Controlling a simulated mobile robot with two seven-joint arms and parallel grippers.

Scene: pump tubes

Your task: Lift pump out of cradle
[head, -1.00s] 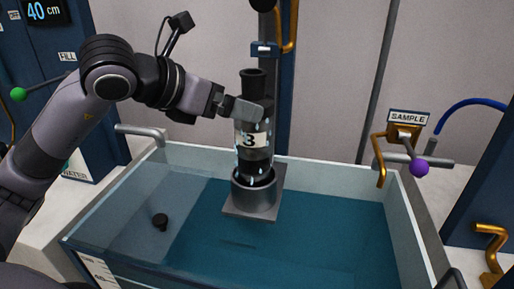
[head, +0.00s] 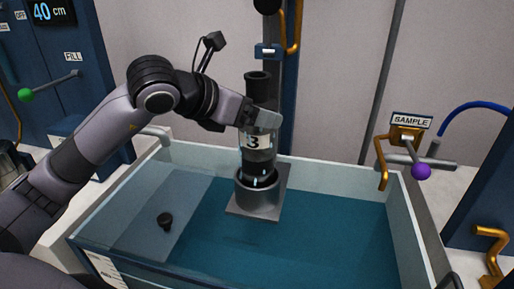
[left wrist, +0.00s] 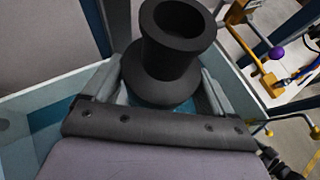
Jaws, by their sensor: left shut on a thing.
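The pump (head: 257,142) is a clear and black cylinder with a "3" label and a black flared top. It stands roughly upright, its lower end at the mouth of the grey cradle (head: 258,203); how deep it sits is hard to tell. The cradle is a round cup on a square plate in the tank. My left gripper (head: 262,114) is shut on the pump just below its flared top. In the left wrist view, the pump's black top (left wrist: 172,45) sits between the two fingers (left wrist: 165,95). My right gripper is not in view.
The tank (head: 417,225) has pale walls and blue-green water. A small black knob (head: 165,221) lies at its left side. A dark blue post (head: 289,85) stands behind the pump. A SAMPLE tap with a purple-ended lever (head: 420,171) is at the right.

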